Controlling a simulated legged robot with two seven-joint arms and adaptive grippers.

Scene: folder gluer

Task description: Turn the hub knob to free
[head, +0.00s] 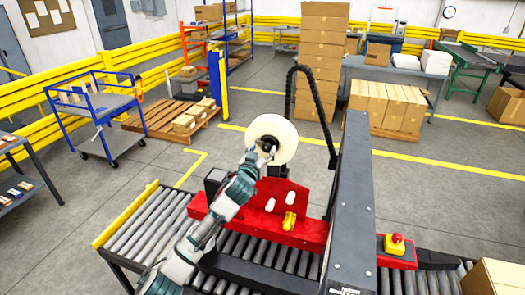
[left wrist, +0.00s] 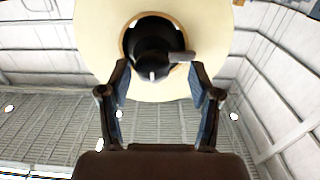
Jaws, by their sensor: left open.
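The hub knob (left wrist: 152,42) is black and sits in the middle of a large cream tape roll (head: 285,140). In the left wrist view a short grey bar on the knob points right, and a small white mark shows at its lower edge. My left gripper (left wrist: 159,72) is open, its two fingertips apart below and to either side of the knob. I cannot tell whether they touch it. In the head view my left gripper (head: 262,154) reaches up to the roll's centre and partly hides the knob. My right gripper is not in view.
The roll stands above a red machine body (head: 308,232) with a yellow part (head: 290,221), over a roller conveyor (head: 148,225). A dark grey column (head: 352,200) and a black cable chain (head: 318,100) rise to the right. A red stop button (head: 397,239) sits farther right.

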